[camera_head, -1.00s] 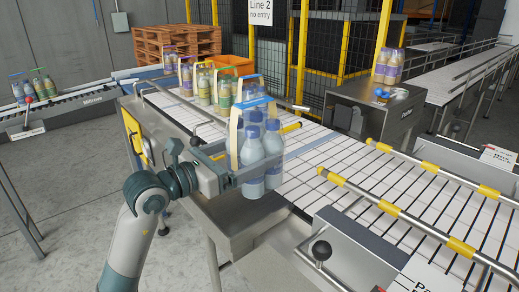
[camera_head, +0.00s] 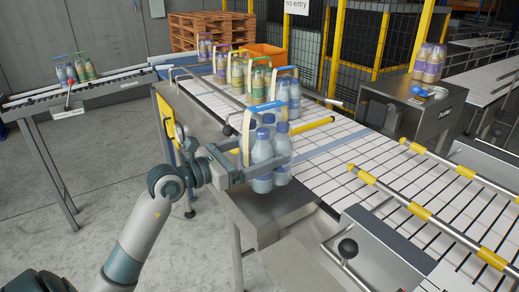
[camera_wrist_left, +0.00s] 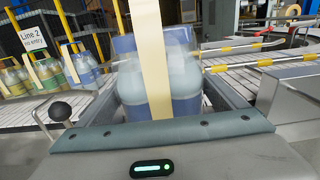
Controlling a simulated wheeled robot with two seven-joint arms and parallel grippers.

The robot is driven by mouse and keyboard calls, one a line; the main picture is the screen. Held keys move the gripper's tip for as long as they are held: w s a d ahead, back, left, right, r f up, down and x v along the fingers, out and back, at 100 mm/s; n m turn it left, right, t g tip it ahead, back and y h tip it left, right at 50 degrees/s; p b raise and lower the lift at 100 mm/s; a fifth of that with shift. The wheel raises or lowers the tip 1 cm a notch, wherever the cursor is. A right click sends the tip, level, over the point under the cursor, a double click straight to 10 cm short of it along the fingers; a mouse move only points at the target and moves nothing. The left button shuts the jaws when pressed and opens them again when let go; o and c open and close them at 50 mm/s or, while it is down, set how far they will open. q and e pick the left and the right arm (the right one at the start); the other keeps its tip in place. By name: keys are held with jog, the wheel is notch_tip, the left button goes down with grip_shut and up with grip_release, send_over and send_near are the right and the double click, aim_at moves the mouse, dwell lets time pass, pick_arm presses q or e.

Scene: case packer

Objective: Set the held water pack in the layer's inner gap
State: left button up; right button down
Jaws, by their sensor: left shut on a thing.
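The held water pack (camera_head: 262,152) has pale blue bottles and a blue-topped carry handle. My left gripper (camera_head: 268,171) is shut around its sides and holds it upright above the near edge of the conveyor. In the left wrist view the pack (camera_wrist_left: 158,88) fills the space between the two fingers. The layer stands behind it on the white conveyor: a blue-handled pack (camera_head: 289,98), a green pack (camera_head: 258,80), a yellowish pack (camera_head: 238,72) and a purple pack (camera_head: 222,66). I cannot make out the inner gap clearly. My right gripper is not in view.
A yellow-tipped bar (camera_head: 312,130) lies across the conveyor just behind the held pack. Rails with yellow sleeves (camera_head: 415,208) run along the right. The white conveyor (camera_head: 340,165) is bare right of the pack.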

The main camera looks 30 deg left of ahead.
pick_arm(q)
jog(key=shift+f+p, duration=0.5)
jog(key=shift+f, duration=1.15)
jog(key=shift+f, duration=0.15)
jog(key=o, duration=1.8)
jog(key=shift+f, duration=0.1)
jog(key=shift+o, duration=0.2)
jog(key=shift+d, duration=0.1)
jog(key=shift+r, duration=0.2)
